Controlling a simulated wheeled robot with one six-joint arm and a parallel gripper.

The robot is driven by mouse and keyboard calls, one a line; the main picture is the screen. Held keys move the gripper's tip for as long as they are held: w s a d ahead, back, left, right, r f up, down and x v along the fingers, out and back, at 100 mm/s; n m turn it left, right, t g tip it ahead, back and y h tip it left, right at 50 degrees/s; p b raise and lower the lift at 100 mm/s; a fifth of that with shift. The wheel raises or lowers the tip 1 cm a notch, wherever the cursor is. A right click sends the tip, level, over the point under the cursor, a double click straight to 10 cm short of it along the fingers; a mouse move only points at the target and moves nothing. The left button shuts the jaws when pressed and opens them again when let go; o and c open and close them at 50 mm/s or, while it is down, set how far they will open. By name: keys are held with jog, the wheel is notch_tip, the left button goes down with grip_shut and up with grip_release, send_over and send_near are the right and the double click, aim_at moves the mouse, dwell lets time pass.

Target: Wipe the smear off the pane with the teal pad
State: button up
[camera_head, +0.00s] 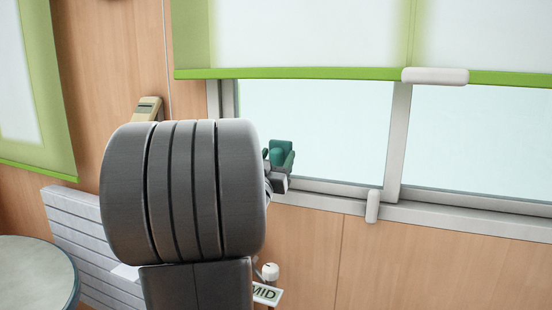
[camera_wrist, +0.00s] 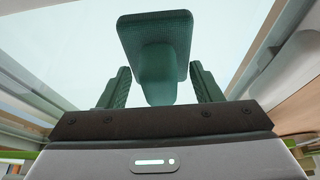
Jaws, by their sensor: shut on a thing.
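The teal pad (camera_head: 282,148) is in front of the lower left of the left window pane (camera_head: 320,120), close to the lower frame. In the wrist view the pad (camera_wrist: 155,32) has a flat rectangular face and a thick handle. My gripper (camera_wrist: 159,72) is shut on that handle, one finger on each side. I cannot tell whether the pad touches the pane. No smear is clearly visible on the glass; my arm hides the lower left corner.
A green-edged blind (camera_head: 300,73) hangs over the upper window. White handles sit on the blind bar (camera_head: 435,76) and lower frame (camera_head: 372,206). A slatted radiator (camera_head: 75,225), a beige wall device (camera_head: 147,108), a MID sign (camera_head: 266,293) and a round table (camera_head: 35,270) are nearby.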

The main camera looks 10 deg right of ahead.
jog(key=shift+f, duration=0.55)
jog(key=shift+s+a, duration=0.1)
jog(key=shift+s+a+r, duration=0.1)
jog(key=shift+s+a, duration=0.25)
jog(key=shift+s, duration=0.2)
jog(key=shift+s+a, duration=0.7)
jog(key=shift+s, duration=0.3)
jog(key=shift+s+a, duration=0.65)
jog(key=shift+s, duration=0.35)
jog(key=shift+s+a, duration=0.1)
